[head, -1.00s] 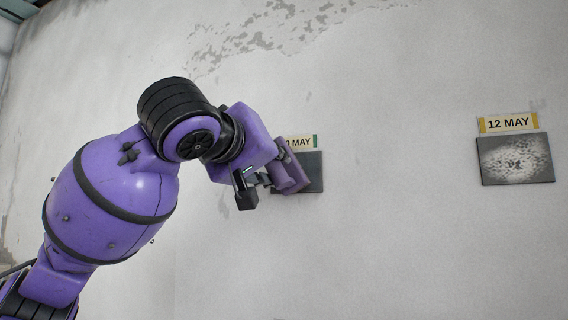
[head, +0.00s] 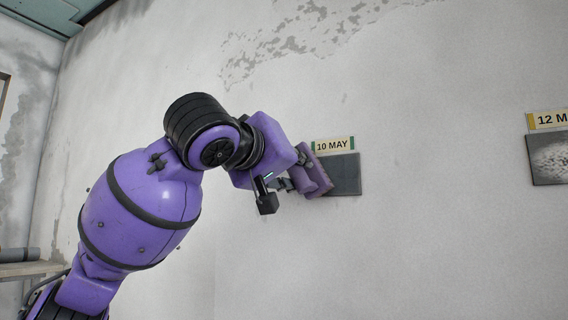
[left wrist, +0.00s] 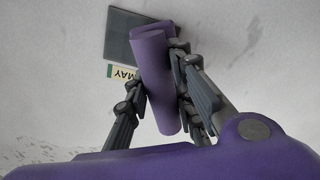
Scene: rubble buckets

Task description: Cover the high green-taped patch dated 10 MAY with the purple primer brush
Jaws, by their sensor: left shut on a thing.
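The "10 MAY" label (head: 332,145) with green tape ends is on the wall above a dark grey patch (head: 346,175) in the head view. My left gripper (head: 299,183) is shut on the purple brush (head: 316,172), which stands in front of the patch's left part and hides it. The left wrist view shows the purple brush (left wrist: 156,85) between my fingers, overlapping one edge of the patch (left wrist: 122,34); part of the label (left wrist: 123,72) shows beside it. I cannot tell whether the brush touches the wall. The patch's visible part looks evenly dark. My right gripper is not in view.
A "12 MAY" label (head: 549,120) with yellow tape is at the right edge, above a patch (head: 549,160) with a pale speckled area. The wall between the patches is bare. A ledge (head: 30,268) shows at the lower left.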

